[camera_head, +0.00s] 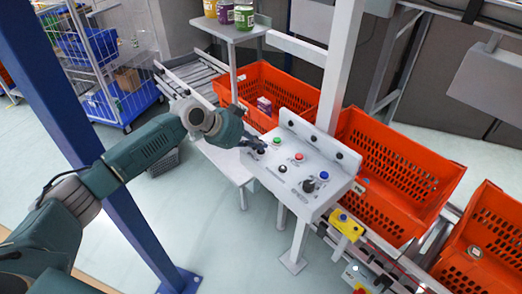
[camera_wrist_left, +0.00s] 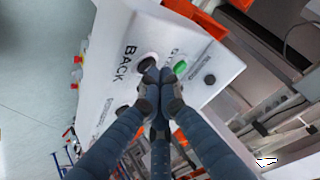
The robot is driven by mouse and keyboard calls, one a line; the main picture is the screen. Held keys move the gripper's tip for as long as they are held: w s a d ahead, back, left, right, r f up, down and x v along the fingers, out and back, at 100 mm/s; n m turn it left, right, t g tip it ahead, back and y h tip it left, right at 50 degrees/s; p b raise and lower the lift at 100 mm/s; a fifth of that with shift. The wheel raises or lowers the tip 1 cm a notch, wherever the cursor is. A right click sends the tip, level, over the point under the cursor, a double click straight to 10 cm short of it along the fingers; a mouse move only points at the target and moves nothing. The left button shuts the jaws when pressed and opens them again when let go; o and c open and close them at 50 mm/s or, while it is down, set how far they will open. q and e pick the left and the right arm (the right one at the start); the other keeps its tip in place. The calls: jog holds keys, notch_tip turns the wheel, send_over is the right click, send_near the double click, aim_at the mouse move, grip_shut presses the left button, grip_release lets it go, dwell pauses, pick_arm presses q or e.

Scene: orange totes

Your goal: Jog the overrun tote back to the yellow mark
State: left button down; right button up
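Three orange totes show in the head view: one at the back left (camera_head: 290,82), one in the middle (camera_head: 415,150) and one at the right edge (camera_head: 505,215). A white control panel (camera_head: 265,174) stands in front of them. My left gripper (camera_head: 257,147) is over its left end, fingers together and empty. In the left wrist view the fingertips (camera_wrist_left: 159,76) are between a black button (camera_wrist_left: 148,62) beside the word BACK and a green button (camera_wrist_left: 180,67); contact cannot be told. I cannot make out which tote overran, or a yellow mark. My right gripper is out of view.
The panel also has a red button (camera_head: 299,156) and a black knob (camera_head: 308,186). A blue post (camera_head: 92,130) stands near my left arm. A shelf (camera_head: 228,31) holds jars.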

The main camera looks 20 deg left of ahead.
aim_at(259, 151)
pick_arm(q)
jog(key=shift+f, duration=0.25)
jog(key=shift+r, duration=0.15)
jog(key=shift+r+p, duration=0.65)
jog(key=shift+r, duration=0.2)
notch_tip(259, 151, up, 5)
jog(key=p, duration=0.4)
dwell(0.4)
dwell(0.4)
